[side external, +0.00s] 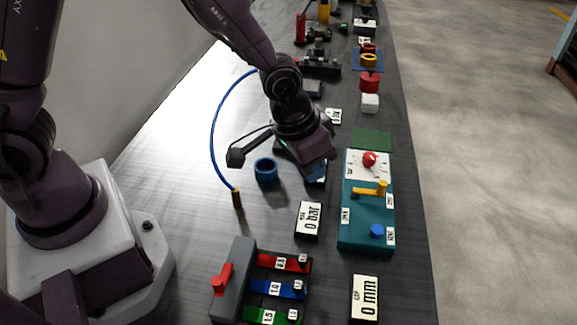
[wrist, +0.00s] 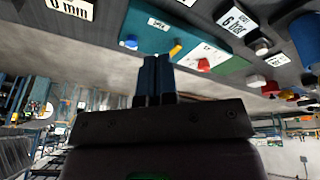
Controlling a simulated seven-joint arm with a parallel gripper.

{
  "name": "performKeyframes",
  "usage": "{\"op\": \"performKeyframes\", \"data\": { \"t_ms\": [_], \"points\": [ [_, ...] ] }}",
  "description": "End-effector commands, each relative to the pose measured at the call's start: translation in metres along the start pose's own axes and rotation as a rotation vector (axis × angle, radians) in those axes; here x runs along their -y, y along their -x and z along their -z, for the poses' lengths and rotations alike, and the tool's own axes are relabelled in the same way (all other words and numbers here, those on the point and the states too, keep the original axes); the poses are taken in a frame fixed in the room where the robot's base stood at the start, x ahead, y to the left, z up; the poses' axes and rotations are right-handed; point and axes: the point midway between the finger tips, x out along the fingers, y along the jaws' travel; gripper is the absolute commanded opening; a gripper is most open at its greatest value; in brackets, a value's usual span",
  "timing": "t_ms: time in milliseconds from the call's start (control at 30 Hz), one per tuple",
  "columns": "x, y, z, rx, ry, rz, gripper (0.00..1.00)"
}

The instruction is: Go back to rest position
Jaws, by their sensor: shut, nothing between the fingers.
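My gripper (wrist: 156,62) is shut and empty, its two dark blue-grey fingers side by side in the wrist view. In the side external view its dark body (side external: 300,130) hangs over the middle of the dark table (side external: 190,215), right of the blue ring (side external: 266,170). A partly hidden item with a blue part shows just below the gripper; I cannot tell whether they touch. The teal control box (side external: 365,215) stands to the right, with a red knob (side external: 369,159), a yellow lever (side external: 371,190) and a blue button (side external: 377,231).
A blue hose (side external: 213,130) arches up left of my gripper from a brass-coloured fitting (side external: 237,199). A grey block with a red lever (side external: 220,279) and coloured slots stands at the front. Display blocks (side external: 308,219) and several parts line the table toward the back. Bare floor lies to the right.

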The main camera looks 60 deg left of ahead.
Motion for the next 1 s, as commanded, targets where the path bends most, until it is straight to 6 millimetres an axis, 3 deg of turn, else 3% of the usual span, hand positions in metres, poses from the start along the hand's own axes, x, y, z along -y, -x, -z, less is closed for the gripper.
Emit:
{"op": "performKeyframes", "data": {
  "t_ms": [33, 200, 500, 600, 800, 1000],
  "points": [
    [0.011, 0.023, -0.004, 0.010, -0.012, 0.022, 0.00],
    [0.043, 0.095, -0.033, 0.057, -0.041, 0.080, 0.00],
    [0.077, 0.193, -0.097, 0.015, -0.002, 0.111, 0.00],
    [0.082, 0.214, -0.110, -0.050, 0.031, 0.113, 0.00],
    [0.088, 0.242, -0.116, -0.191, 0.074, 0.124, 0.00],
    [0.090, 0.248, -0.115, -0.221, 0.085, 0.130, 0.00]
  ]
}}
